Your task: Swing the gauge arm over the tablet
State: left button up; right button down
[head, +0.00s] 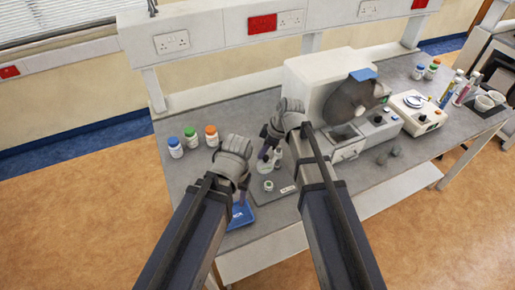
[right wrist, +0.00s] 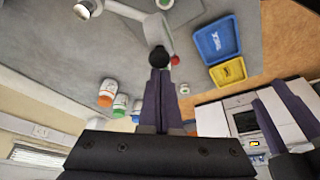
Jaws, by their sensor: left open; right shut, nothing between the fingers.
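The gauge stands on a dark grey board (head: 286,193) on the bench, its pale body (head: 277,155) partly hidden behind my right gripper. In the right wrist view its pale arm (right wrist: 155,28) ends in a black round knob (right wrist: 159,56). A small round white piece (head: 268,186) lies on the board; I cannot tell whether it is the tablet. My right gripper (head: 265,153) is shut and empty, with its purple fingertips (right wrist: 160,73) close to the black knob; contact cannot be told. My left gripper (head: 240,192) is open and empty, low over the blue tray, left of the gauge.
The blue tray (head: 240,216) lies at the front edge, with a yellow tray (right wrist: 228,72) beside it. Several capped bottles (head: 191,138) stand at the back left. A large white machine (head: 308,80) and a balance (head: 413,112) occupy the right side.

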jog(key=shift+s+d, duration=0.45)
jog(key=shift+d, duration=0.25)
jog(key=shift+a, duration=0.1)
jog(key=shift+a+r, duration=0.2)
jog(key=shift+a, duration=0.35)
notch_tip(320, 180, up, 10)
jog(key=p, duration=1)
jog(key=shift+d, duration=0.45)
jog(key=shift+f, duration=0.1)
